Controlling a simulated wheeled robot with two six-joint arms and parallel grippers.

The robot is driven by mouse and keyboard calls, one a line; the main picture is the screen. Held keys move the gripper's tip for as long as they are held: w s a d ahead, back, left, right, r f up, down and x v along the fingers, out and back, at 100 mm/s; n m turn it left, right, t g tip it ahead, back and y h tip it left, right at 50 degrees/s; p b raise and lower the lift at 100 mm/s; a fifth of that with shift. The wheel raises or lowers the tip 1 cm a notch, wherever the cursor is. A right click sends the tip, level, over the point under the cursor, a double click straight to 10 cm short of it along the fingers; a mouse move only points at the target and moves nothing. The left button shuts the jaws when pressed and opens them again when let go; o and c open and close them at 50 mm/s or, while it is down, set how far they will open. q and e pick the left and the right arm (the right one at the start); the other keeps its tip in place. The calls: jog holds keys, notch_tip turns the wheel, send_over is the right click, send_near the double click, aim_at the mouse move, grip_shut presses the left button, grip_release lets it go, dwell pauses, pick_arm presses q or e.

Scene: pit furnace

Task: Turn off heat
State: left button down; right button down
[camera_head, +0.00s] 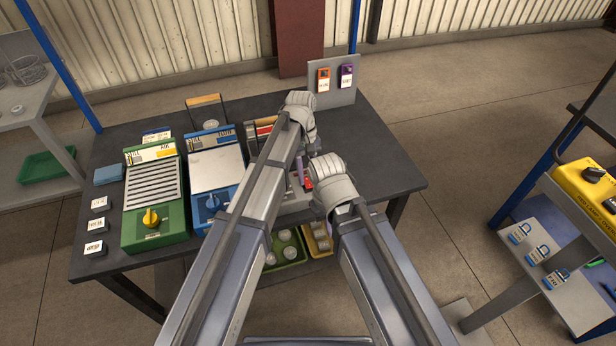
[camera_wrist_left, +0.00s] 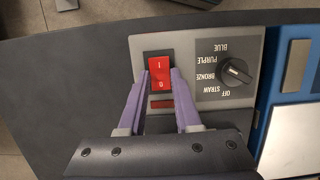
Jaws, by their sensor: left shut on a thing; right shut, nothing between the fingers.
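In the left wrist view, a red rocker switch (camera_wrist_left: 159,75) marked I and 0 sits on a grey control panel (camera_wrist_left: 205,35). The purple fingers of my left gripper (camera_wrist_left: 161,78) are on either side of it, shut on it. Beside it is a black dial (camera_wrist_left: 236,72) labelled OFF, STRAW, BRONZE, PURPLE and BLUE; its exact setting is hard to read. In the head view, my left gripper (camera_head: 301,168) is over the grey unit, mostly covered by my arm. My right gripper (camera_head: 332,184) is just right of it, shut and empty, its fingers hidden.
A green unit (camera_head: 153,190) with a yellow knob and a blue unit (camera_head: 216,172) stand left on the dark table (camera_head: 395,170). A grey board (camera_head: 336,90) with orange and purple tags stands at the back. The table's right end is clear.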

pick_arm(q)
jog(key=c, duration=0.6)
grip_release()
jog(key=p+v, duration=0.7)
jog(key=shift+w+r+p, duration=0.15)
jog(key=shift+r+p, duration=0.2)
jog(key=shift+a, duration=0.1)
